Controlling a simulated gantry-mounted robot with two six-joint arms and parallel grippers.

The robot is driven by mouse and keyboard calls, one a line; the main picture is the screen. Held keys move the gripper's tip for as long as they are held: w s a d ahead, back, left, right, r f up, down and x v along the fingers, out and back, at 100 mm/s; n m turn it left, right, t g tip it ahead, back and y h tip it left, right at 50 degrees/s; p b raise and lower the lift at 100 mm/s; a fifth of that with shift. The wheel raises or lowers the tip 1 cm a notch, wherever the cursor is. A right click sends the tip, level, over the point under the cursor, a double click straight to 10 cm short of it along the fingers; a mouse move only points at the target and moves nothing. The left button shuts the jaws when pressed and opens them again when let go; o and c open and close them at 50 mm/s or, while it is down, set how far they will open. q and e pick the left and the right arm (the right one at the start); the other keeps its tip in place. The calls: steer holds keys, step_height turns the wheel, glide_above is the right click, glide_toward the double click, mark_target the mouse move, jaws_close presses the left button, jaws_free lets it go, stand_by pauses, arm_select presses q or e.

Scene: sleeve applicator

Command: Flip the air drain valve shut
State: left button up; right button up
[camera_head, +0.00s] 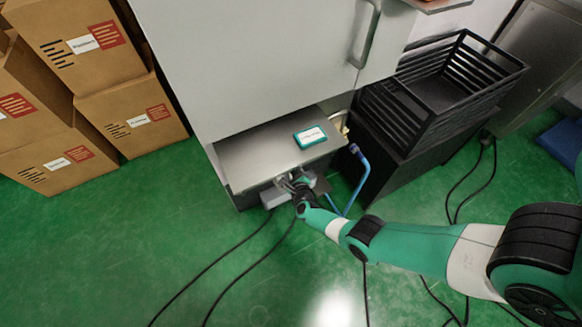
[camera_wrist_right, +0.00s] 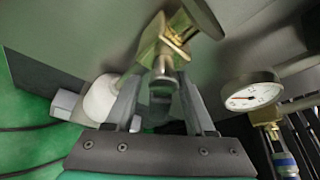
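A brass valve (camera_wrist_right: 167,42) shows in the right wrist view, below a grey panel, with a flat tan-grey piece at its top. A short metal stem or lever end (camera_wrist_right: 162,84) hangs from it. My right gripper (camera_wrist_right: 160,80) has its two fingers apart, one on each side of this end, with visible gaps; I cannot tell if either touches it. In the head view my right gripper (camera_head: 294,184) is at the front lower edge of the machine's shelf, where the valve is too small to make out. My left gripper is not in view.
A pressure gauge (camera_wrist_right: 251,95) and a blue-collared hose fitting (camera_wrist_right: 284,160) stand right of the fingers; a white rounded part (camera_wrist_right: 100,98) is close at left. The machine's shelf (camera_head: 260,152) carries a teal-framed label (camera_head: 311,137). A black crate (camera_head: 440,85) is at right. Cables cross the green floor.

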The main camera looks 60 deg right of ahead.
jaws_close()
steer(key=shift+s+d+r+n+h, duration=0.2)
steer(key=shift+n+h, duration=0.1)
steer(key=shift+n, duration=0.2)
steer(key=shift+s+d+r+n+h, duration=0.15)
steer(key=shift+n+h, duration=0.15)
steer(key=shift+n, duration=0.2)
steer(key=shift+w, duration=0.1)
steer(key=shift+o, duration=0.4)
jaws_free()
